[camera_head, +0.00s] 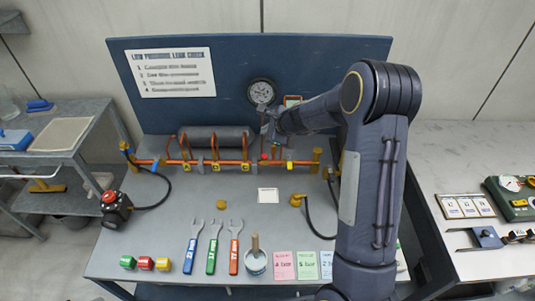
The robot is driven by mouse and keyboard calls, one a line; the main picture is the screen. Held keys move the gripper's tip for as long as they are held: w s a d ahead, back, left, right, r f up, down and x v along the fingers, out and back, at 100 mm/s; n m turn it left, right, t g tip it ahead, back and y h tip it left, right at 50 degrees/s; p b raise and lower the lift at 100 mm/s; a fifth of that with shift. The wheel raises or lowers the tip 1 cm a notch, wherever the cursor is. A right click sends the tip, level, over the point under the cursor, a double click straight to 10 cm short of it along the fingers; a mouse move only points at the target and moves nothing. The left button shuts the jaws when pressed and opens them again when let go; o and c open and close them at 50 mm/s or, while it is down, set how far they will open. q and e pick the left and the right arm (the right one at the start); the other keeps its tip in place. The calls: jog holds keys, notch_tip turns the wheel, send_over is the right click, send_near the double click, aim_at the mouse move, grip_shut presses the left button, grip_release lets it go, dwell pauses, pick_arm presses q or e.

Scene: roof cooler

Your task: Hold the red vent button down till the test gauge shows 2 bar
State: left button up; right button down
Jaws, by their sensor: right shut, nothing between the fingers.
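My right gripper (267,142) is shut and empty, pointing down at the pipework just below the gauge. A small red spot, possibly the red vent button (264,156), shows right under its fingertips; I cannot tell whether they touch it. My right arm comes in from the right and covers part of the bench's right side. My left gripper is not in view.
A black unit with a red top (116,203) sits at the bench's left edge, its hose running to the pipe. Several wrenches (213,248), a cup (256,262) and coloured cards (283,265) lie along the front. The bench's middle is mostly clear around a white card (268,195).

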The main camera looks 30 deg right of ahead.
jog(key=shift+f, duration=0.1)
jog(key=b, duration=0.8)
send_over(267, 160)
notch_tip(267, 160, down, 9)
jog(key=shift+a+r, duration=0.1)
jog(key=shift+r, duration=0.1)
jog(key=shift+f+b, duration=0.15)
jog(key=shift+b, duration=0.2)
dwell(1.2)
jog(key=shift+f, duration=0.25)
jog(key=shift+s+f+b, duration=0.1)
jog(key=shift+f+b, duration=0.5)
jog(key=shift+b, duration=0.2)
dwell(1.7)
dwell(1.7)
jog(key=shift+r+p, duration=0.9)
jog(key=shift+r, duration=0.1)
